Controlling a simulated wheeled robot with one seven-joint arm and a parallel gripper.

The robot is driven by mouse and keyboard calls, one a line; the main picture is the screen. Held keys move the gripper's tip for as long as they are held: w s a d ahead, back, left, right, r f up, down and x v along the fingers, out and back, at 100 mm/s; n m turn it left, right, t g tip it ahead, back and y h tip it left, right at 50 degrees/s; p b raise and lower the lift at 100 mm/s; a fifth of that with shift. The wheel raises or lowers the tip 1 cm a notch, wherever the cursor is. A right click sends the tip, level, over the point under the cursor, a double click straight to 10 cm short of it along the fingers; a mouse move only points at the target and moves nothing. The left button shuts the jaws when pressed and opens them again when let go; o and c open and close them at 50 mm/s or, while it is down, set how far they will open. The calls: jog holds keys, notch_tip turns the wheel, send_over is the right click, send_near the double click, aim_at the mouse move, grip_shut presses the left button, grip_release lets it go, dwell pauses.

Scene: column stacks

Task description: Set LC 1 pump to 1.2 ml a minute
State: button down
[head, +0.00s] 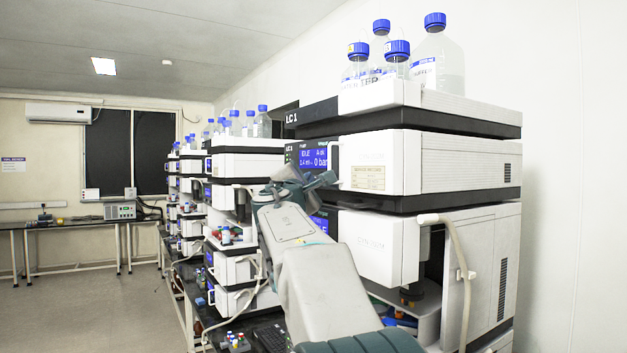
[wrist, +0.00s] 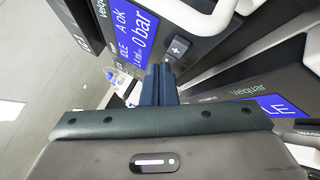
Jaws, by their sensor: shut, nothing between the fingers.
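The LC 1 stack stands at the right in the head view, with its label (head: 292,118) on the top unit. Its pump (head: 375,163) has a blue display (head: 314,158) that reads IDLE, A ok and 0 bar; the small flow figure looks like 1.4 ml. The display also shows, turned sideways, in the wrist view (wrist: 134,35). A grey plus button (wrist: 177,48) sits beside it. My gripper (head: 326,180) is shut and empty in front of the pump. In the wrist view its fingertips (wrist: 159,70) are close to the plus button; contact cannot be told. No minus button is visible.
Blue-capped bottles (head: 397,60) stand on top of the stack. A second blue display (wrist: 268,106) lies just below the pump. More stacks (head: 235,180) line the bench to the left; floor (head: 85,290) is clear.

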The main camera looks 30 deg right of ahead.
jog(key=shift+a, duration=0.8)
jog(key=a+b, duration=0.1)
jog(key=a, duration=0.4)
jog(key=shift+s, duration=0.15)
dwell(2.6)
